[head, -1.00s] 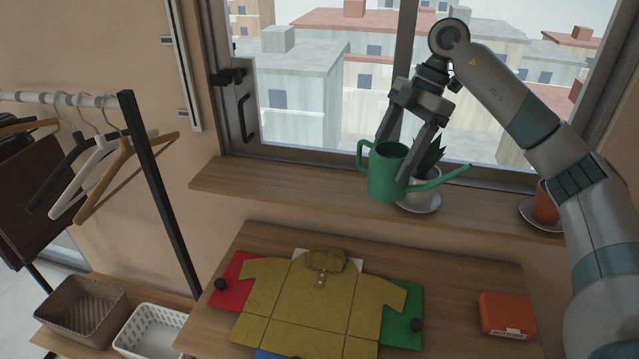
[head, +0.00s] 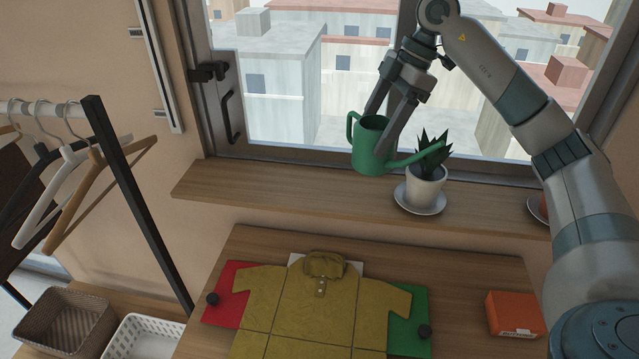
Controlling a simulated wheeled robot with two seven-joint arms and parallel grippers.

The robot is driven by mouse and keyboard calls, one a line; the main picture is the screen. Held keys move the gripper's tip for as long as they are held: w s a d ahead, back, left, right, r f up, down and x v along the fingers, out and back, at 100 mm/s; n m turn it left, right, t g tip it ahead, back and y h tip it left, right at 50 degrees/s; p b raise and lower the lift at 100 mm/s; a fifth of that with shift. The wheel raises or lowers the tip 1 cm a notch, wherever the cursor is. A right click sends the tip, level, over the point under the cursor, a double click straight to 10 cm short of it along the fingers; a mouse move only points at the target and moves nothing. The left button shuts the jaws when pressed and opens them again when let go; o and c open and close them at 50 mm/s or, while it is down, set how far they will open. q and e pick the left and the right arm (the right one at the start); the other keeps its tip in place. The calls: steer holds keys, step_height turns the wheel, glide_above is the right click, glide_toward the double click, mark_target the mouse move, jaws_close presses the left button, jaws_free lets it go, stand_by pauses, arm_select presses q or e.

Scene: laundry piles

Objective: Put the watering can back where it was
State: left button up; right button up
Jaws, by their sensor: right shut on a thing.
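The green watering can (head: 369,150) is in the head view, upright, above the wooden window sill (head: 290,196). My right gripper (head: 377,122) is shut on it, with its fingers reaching down at the can's rim. The can's spout points right, across the front of the potted plant (head: 426,184). Its handle is on the left. The can seems to hang a little above the sill; its exact height is hard to tell. My left gripper is out of view.
The plant's white pot stands on a saucer (head: 419,200) on the sill. A terracotta pot (head: 543,208) is further right, partly behind my arm. The sill left of the can is bare. Below, a table holds a yellow shirt (head: 315,306) and an orange box (head: 514,314).

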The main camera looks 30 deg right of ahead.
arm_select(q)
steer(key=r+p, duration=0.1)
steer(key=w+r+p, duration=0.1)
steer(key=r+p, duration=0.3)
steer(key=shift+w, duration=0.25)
arm_select(e)
steer(key=w+a+f, duration=0.7)
steer(key=w+a, duration=0.1)
steer(key=shift+a, duration=0.15)
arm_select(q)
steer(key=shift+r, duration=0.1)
arm_select(e)
steer(key=shift+w, duration=0.1)
step_height(320, 180, down, 3)
steer(key=shift+f+p, duration=0.15)
steer(key=shift+p, duration=0.9)
steer(key=shift+f, duration=0.3)
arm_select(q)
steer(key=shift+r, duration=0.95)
